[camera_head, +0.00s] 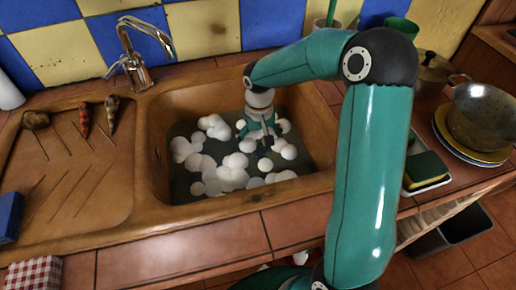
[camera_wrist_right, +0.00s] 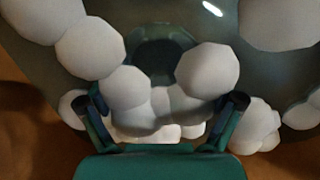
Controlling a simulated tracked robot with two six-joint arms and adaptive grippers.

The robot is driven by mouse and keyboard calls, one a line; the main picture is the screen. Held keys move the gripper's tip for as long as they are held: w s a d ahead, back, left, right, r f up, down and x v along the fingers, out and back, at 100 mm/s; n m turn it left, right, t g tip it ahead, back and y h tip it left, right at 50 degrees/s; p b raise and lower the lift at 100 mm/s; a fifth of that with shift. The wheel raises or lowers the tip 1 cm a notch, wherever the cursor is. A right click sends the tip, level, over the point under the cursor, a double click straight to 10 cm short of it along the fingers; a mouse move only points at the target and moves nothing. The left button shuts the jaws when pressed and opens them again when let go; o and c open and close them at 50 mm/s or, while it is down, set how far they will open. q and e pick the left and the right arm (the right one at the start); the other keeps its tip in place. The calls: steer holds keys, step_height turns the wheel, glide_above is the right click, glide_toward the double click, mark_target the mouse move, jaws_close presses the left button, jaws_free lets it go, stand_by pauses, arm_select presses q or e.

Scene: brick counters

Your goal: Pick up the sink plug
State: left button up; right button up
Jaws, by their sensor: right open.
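The brown sink (camera_head: 200,94) holds grey water with white foam clumps (camera_head: 232,172). My right gripper (camera_head: 264,135) reaches down into the sink at its right rear, among the foam. In the right wrist view my right gripper (camera_wrist_right: 167,105) is open, its two fingers apart with white foam between and in front of them. A dark greenish round thing (camera_wrist_right: 155,52), which looks like the sink plug, shows under the water ahead of the fingers. Foam covers its near and right edges. In the head view I cannot make out the plug. My left gripper is not in view.
A metal faucet (camera_head: 138,60) stands behind the sink. Peppers (camera_head: 84,118) and a potato-like item (camera_head: 36,120) lie on the left drainboard. A sponge (camera_head: 426,168), a colander (camera_head: 484,112) and plates (camera_head: 440,132) stand on the right counter. The sink walls surround my right gripper.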

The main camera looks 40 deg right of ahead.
steer(key=shift+f, duration=0.75)
steer(key=c, duration=1.2)
steer(key=shift+a, duration=0.1)
steer(key=c, duration=0.5)
steer(key=shift+s, duration=0.1)
jaws_close()
